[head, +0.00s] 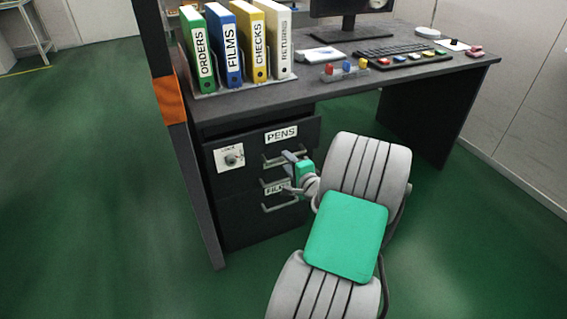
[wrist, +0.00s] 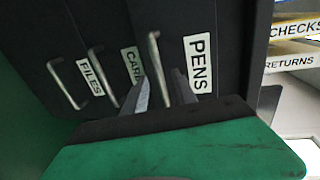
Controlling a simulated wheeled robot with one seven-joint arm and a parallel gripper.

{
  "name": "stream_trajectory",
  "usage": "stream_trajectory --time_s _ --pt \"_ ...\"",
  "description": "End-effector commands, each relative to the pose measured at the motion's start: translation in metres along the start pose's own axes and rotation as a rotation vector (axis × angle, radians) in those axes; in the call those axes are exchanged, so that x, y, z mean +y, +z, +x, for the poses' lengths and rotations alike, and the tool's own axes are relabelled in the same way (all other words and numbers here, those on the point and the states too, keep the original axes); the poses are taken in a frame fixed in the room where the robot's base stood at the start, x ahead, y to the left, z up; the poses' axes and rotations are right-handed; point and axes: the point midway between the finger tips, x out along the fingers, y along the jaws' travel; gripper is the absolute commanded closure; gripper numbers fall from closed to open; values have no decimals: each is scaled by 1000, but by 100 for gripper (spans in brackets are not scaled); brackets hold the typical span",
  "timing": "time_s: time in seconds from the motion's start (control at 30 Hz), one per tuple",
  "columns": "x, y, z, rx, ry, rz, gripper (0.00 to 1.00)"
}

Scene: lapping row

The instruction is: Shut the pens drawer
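The pens drawer (head: 245,143) is the top drawer of the dark desk cabinet, with a white PENS label (head: 281,134). It stands slightly out from the cabinet. My gripper (head: 287,172) is open in front of the drawers. In the wrist view its two fingers (wrist: 160,90) appear on either side of the handle's lower end; contact cannot be told.
Below are a middle drawer (wrist: 118,30), its label partly covered, and the FILES drawer (wrist: 50,50). A white plate with a knob (head: 229,157) is left of the PENS label. Binders (head: 231,45) and a keyboard (head: 390,50) stand on the desktop. A dark post (head: 190,160) is at the left.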

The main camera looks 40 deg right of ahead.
Motion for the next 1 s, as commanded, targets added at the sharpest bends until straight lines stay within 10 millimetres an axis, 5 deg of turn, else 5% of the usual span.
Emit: stream_trajectory --time_s 0.2,0.5,0.9,1.0 --pt "1 1 34 -3 0 -3 67" --pt "0 1 37 -1 1 -2 68" --pt "0 1 37 -1 1 -3 100" --pt "0 1 37 -1 2 -3 100"
